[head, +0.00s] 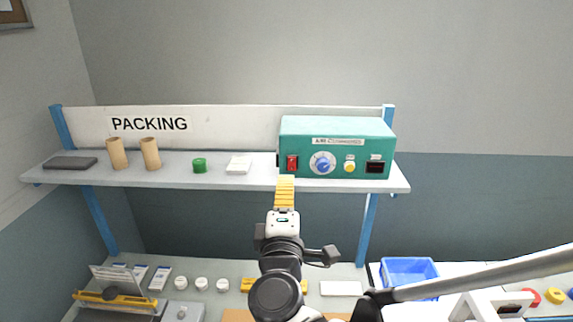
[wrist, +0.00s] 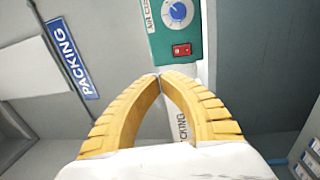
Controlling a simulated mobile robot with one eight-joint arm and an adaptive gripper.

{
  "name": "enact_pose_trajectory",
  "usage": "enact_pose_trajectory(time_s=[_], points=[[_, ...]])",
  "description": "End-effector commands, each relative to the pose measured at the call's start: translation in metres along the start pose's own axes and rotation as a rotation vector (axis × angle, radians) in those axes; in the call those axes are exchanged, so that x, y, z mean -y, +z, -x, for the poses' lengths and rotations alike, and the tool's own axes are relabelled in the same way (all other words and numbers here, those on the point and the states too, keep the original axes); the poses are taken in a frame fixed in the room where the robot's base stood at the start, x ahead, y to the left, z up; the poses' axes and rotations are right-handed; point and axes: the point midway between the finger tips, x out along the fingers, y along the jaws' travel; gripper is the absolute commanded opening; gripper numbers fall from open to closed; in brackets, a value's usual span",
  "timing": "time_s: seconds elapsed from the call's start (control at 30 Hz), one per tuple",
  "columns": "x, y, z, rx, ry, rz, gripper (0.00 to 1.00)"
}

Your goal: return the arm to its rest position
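My gripper (head: 285,178) is in the middle of the head view, with my arm stretched up from the bottom edge. Its yellow fingers point at the teal blower box (head: 337,135) on the shelf, just below the red switch (head: 292,162). In the wrist view the two fingertips of my gripper (wrist: 160,75) meet, with nothing seen between them. The red switch (wrist: 181,50) and blue dial (wrist: 177,13) show just beyond the tips. I cannot tell whether the tips touch the box or the shelf edge.
The shelf (head: 220,180) also holds two cardboard tubes (head: 117,154), a green roll (head: 199,165), a white pad (head: 239,165) and a dark flat item (head: 70,163). Below, the bench carries white jars (head: 201,284) and a blue bin (head: 408,271).

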Motion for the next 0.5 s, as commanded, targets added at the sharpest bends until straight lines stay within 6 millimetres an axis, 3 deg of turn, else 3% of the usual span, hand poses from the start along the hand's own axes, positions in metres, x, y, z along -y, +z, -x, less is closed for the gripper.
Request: enact_pose_trajectory(time_s=[0.13, 0.23, 0.37, 0.4, 0.5], points=[[0.016, 0.019, -0.001, 0.040, -0.039, -0.040, 0.00], [0.051, 0.062, 0.001, 0.134, -0.128, -0.137, 0.00], [0.124, 0.138, 0.025, 0.322, -0.308, -0.356, 0.00], [0.148, 0.160, 0.037, 0.386, -0.368, -0.437, 0.00], [0.211, 0.201, 0.081, 0.539, -0.517, -0.663, 0.00]])
